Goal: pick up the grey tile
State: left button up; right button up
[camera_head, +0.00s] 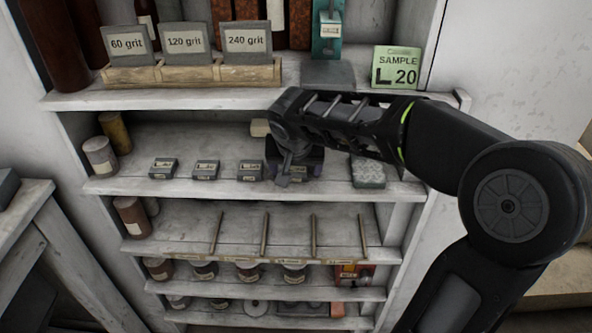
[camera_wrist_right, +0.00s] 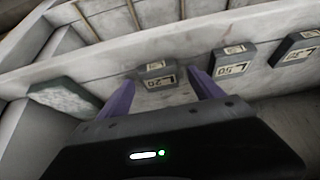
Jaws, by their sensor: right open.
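Several small grey tiles with pale labels stand in a row on the middle shelf, such as one at the left (camera_head: 163,168), one right of it (camera_head: 206,170) and one beside my gripper (camera_head: 250,171). The rightmost grey tile (camera_head: 298,174) is partly hidden by my right gripper (camera_head: 290,165). In the right wrist view this tile (camera_wrist_right: 157,75) shows between the two purple fingers of my open right gripper (camera_wrist_right: 160,84). I cannot tell whether the fingers touch it. Another labelled tile (camera_wrist_right: 234,62) lies to the right there. My left gripper is out of view.
A speckled grey-green slab (camera_head: 368,172) lies right of the gripper, also in the wrist view (camera_wrist_right: 64,98). A pale block (camera_head: 260,128) is behind. The shelf above holds grit blocks (camera_head: 186,40) and a green "SAMPLE L 20" card (camera_head: 397,68). Jars (camera_head: 100,156) stand left.

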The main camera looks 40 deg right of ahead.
jog(key=shift+c, duration=0.3)
jog(key=c, duration=1.5)
